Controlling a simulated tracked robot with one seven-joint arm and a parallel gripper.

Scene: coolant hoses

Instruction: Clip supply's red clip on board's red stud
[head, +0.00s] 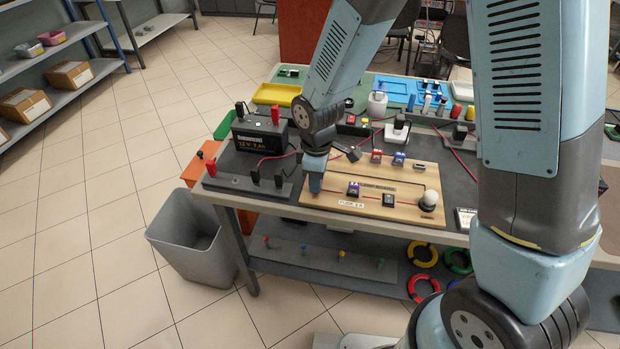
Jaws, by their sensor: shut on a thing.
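The supply (262,138) is a black box marked 12 V 7 Ah, left of the board, with a red lead (266,158) running from it toward my arm. The wooden board (345,171) lies flat on the table, with a thin red line along its front. My gripper (315,188) points down at the board's left end, low over or at its surface. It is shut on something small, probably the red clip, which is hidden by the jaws. The red stud cannot be made out; the gripper covers that corner. Whether clip and stud touch cannot be told.
A dark rail (236,184) with a red piece and black pieces stands left of the board. Small switches and a white bulb (429,200) sit on the board. A white-topped plug block (397,133) stands behind. A grey bin (190,245) is on the floor.

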